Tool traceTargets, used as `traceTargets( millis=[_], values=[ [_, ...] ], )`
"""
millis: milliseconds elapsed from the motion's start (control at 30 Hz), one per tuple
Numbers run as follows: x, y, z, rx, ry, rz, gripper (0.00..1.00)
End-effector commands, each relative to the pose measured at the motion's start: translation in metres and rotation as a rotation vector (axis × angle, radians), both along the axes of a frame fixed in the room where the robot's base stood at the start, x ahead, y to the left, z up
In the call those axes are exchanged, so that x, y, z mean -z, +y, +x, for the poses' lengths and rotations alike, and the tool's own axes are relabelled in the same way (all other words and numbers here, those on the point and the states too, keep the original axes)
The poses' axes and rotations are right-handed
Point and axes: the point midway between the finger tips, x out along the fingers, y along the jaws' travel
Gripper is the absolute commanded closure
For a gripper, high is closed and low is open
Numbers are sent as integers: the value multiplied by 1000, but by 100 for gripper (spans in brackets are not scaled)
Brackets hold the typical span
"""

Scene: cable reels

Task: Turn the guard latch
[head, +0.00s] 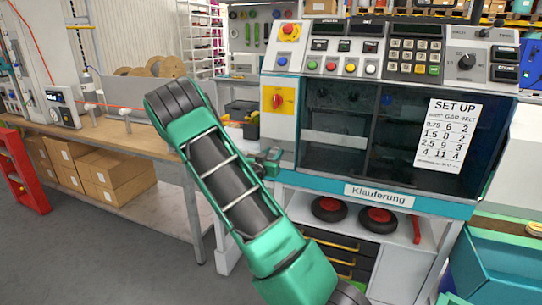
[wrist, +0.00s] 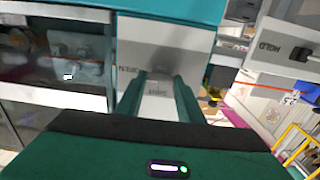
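The guard latch plate (wrist: 140,50) is light grey with small lettering, and it shows between and beyond my fingers in the wrist view. A blurred grey part that looks like the latch handle (wrist: 160,76) is near the fingertips. My gripper (wrist: 158,84) has its two green fingers apart, one on each side of that part. I cannot tell whether they touch it. In the head view my gripper (head: 271,160) is at the left front of the machine, by the dark guard window (head: 340,145). My arm hides part of this area.
A yellow plate with a red switch (head: 278,101) is above my gripper. The machine's control panel (head: 400,50) is along its top, and a "SET UP" sheet (head: 446,133) is on the window. A wooden bench (head: 125,137) with boxes (head: 112,177) below stands left.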

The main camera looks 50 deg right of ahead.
Motion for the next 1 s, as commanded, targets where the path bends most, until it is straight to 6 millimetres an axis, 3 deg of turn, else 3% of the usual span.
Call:
traceTargets(
  millis=[467, 1000],
  values=[
    [1, 3, 4, -8, 126, -51, 88],
    [2, 5, 7, -11, 580, -242, 88]
  ],
)
